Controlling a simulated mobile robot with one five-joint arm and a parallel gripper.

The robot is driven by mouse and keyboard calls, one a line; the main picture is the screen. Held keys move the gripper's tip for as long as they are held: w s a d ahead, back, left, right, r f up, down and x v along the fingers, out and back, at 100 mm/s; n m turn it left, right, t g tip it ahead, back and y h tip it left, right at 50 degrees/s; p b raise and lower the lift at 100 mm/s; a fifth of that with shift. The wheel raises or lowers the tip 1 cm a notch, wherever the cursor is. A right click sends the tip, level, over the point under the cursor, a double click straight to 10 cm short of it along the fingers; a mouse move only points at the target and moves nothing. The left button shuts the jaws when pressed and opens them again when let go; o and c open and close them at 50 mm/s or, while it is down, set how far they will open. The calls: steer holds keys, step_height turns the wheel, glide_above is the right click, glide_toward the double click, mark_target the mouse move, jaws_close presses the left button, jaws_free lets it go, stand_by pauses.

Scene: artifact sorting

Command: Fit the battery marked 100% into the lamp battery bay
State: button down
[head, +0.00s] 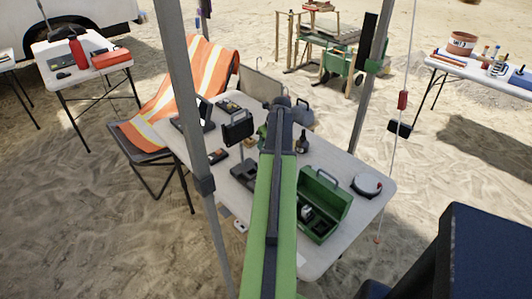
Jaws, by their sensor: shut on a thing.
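My green arm reaches up over the folding table (345,240). Its end, with my gripper, is hidden behind the arm's dark upper joint, so I cannot see the jaws or anything in them. I cannot make out the battery marked 100% or its label. I cannot surely pick out the lamp or its bay. A black box with a handle (237,128) stands upright left of the arm. A small dark item (218,156) lies in front of it. A round white-topped device with a dark rim (366,185) sits at the table's right.
An open green case (328,195) with things inside stands right of my arm. A small dark bottle (302,144) stands behind it. Tent poles (185,90) rise near the table. An orange vest (195,75) drapes a chair at left.

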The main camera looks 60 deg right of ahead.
step_height(320, 180, down, 5)
steer(key=b, duration=0.4)
steer(key=shift+r, duration=0.45)
steer(key=shift+f, duration=0.25)
steer(key=c, duration=1.1)
jaws_free()
steer(key=shift+r, duration=0.1)
